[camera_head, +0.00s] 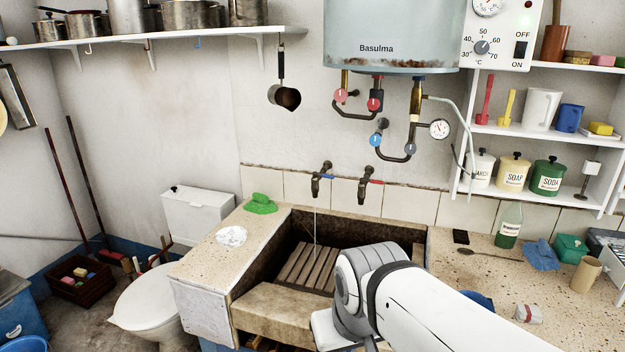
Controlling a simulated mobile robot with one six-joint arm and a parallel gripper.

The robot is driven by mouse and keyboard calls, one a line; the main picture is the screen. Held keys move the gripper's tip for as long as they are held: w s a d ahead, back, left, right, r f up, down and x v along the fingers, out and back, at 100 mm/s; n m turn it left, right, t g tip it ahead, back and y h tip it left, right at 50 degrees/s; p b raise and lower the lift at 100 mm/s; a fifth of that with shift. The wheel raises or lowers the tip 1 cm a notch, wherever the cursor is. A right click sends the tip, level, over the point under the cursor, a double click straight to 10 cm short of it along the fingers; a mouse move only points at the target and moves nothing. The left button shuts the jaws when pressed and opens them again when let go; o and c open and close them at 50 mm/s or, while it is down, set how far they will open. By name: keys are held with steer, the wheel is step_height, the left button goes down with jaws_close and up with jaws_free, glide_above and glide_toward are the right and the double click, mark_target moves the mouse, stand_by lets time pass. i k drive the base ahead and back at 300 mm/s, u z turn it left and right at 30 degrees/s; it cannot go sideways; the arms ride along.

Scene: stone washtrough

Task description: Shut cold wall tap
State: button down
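The cold wall tap (316,186) is on the tiled wall above the stone trough (262,308), left of the other tap. It has a dark body and a blue lever that points right. A thin stream of water (314,228) falls from its spout into the trough. The hot wall tap (365,190) with a red lever is to its right, with no stream visible. My white arm reaches in from the lower right, in front of the trough and below the taps. My gripper's fingers do not show.
A slatted wooden board (308,266) lies in the trough. A green cloth (261,204) and crumpled foil (231,236) lie on the left ledge. A green bottle (508,228) stands on the right counter. Pipes and the boiler (390,32) hang above; the space before the taps is clear.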

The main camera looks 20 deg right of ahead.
mark_target(314, 173)
steer(key=u, duration=0.05)
steer(key=i, duration=1)
